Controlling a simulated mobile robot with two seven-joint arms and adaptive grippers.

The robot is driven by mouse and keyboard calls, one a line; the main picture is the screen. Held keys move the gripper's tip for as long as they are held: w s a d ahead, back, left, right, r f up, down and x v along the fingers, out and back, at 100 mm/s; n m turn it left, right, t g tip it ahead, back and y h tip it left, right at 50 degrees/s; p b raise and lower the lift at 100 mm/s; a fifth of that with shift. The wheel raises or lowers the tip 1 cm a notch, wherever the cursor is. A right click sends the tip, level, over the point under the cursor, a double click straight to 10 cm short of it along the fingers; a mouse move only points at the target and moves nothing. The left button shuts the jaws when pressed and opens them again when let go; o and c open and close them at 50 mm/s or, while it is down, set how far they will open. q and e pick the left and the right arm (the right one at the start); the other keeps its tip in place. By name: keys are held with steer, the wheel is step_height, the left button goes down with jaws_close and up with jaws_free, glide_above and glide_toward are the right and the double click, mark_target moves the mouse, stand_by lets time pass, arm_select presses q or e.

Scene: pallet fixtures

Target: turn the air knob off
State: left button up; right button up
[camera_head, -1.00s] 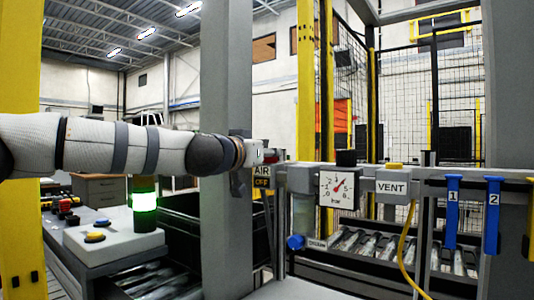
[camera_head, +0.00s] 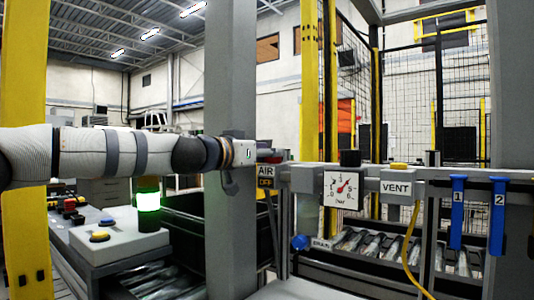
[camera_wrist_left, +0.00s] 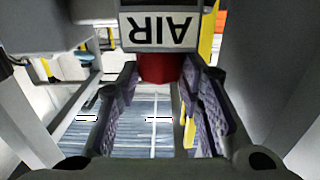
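The red air knob (camera_wrist_left: 158,68) sits under the white AIR label (camera_wrist_left: 160,28), which reads upside down in the left wrist view. In the head view the AIR label (camera_head: 265,171) has an OFF marking below it, beside the grey post. My left gripper (camera_wrist_left: 160,75) is open, with one finger on each side of the knob; I cannot tell whether either finger touches it. In the head view my left gripper (camera_head: 258,156) is partly in front of the post and mostly hides the knob. My right gripper is not in view.
Blue handles (camera_head: 457,212) marked 1 and 2 hang farther right. A thick grey post (camera_head: 230,90) stands close to my left gripper. A yellow hose (camera_head: 409,262) hangs below VENT.

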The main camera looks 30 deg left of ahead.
arm_select(q)
steer(key=o, duration=0.3)
steer(key=shift+o, duration=0.2)
